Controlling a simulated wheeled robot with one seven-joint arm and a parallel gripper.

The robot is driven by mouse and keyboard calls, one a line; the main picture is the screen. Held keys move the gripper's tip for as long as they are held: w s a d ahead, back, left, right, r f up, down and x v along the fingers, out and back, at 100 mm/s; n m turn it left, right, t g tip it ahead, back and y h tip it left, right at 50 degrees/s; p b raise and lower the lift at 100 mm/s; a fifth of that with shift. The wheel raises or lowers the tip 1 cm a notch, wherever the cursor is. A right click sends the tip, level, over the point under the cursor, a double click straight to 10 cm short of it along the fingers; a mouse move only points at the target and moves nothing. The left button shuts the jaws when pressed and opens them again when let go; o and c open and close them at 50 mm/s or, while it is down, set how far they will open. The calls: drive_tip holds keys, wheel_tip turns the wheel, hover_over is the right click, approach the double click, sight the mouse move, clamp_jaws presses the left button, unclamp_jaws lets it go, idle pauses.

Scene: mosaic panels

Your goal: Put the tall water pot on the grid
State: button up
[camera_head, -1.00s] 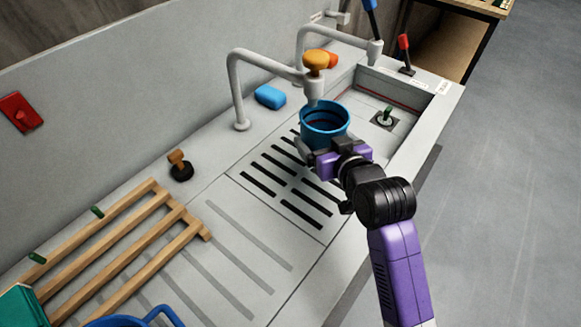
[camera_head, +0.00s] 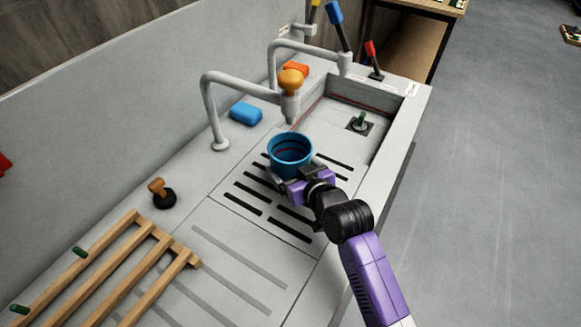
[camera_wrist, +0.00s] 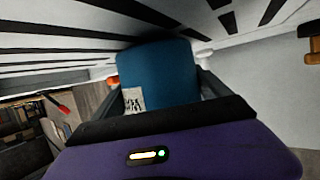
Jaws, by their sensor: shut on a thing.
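A blue pot (camera_head: 291,156) with an open top is held by my gripper (camera_head: 290,184) over the slotted grid (camera_head: 241,199) in the counter. The pot looks upright in the head view. In the wrist view the blue pot (camera_wrist: 160,75) fills the space between my two fingers, and a small white label shows on its side. Dark slots of the grid show close to the pot there. I cannot tell whether its base touches the grid.
A sink basin (camera_head: 340,117) is at the upper right. A wooden rack (camera_head: 110,265) stands at the lower left. A brown-topped knob (camera_head: 159,190) sits left of the grid.

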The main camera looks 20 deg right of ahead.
drive_tip(key=shift+f, duration=0.35)
drive_tip(key=shift+f, duration=0.1)
drive_tip(key=o, duration=1.8)
drive_tip(key=b+v, duration=0.1)
drive_tip(key=v, duration=1.1)
